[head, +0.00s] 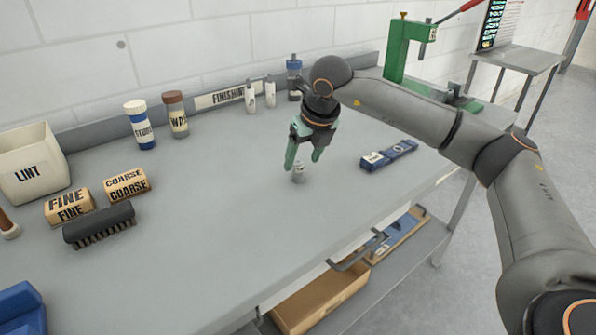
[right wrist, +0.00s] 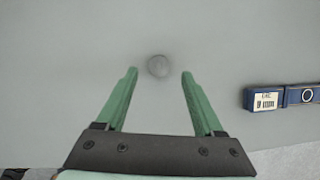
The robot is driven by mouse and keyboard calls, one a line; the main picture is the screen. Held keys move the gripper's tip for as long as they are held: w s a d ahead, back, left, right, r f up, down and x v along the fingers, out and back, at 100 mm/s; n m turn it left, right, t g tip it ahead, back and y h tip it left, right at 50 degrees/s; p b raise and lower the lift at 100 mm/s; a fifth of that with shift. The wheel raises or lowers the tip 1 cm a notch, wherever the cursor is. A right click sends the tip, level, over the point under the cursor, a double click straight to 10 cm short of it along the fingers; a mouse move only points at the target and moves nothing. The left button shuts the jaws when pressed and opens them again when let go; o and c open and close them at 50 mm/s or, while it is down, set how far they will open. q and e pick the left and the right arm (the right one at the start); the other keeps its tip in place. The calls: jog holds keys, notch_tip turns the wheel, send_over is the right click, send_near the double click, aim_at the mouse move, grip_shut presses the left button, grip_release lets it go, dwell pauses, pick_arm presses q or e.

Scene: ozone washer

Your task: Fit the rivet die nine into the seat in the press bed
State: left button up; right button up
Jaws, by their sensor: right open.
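A small grey cylinder, which looks like the rivet die (head: 298,173), stands on the bench below my right gripper (head: 304,158). In the right wrist view the die shows as a round grey top (right wrist: 158,66) centred between the tips of my right gripper (right wrist: 159,73). The gripper points down with its green fingers apart and nothing held between them. No number can be read on the die. The green press (head: 398,48) stands at the far right end of the bench. My right arm hides part of its base, and the seat in its bed cannot be made out.
A blue labelled bar (head: 388,155) lies right of the die. Bottles (head: 174,115) stand along the back. The middle of the bench (head: 220,220) is clear.

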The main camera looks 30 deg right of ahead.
aim_at(299, 163)
jog(key=x, duration=0.4)
jog(key=shift+w+f, duration=0.15)
jog(key=shift+w, duration=0.1)
jog(key=shift+c, duration=0.2)
grip_shut()
dwell(0.3)
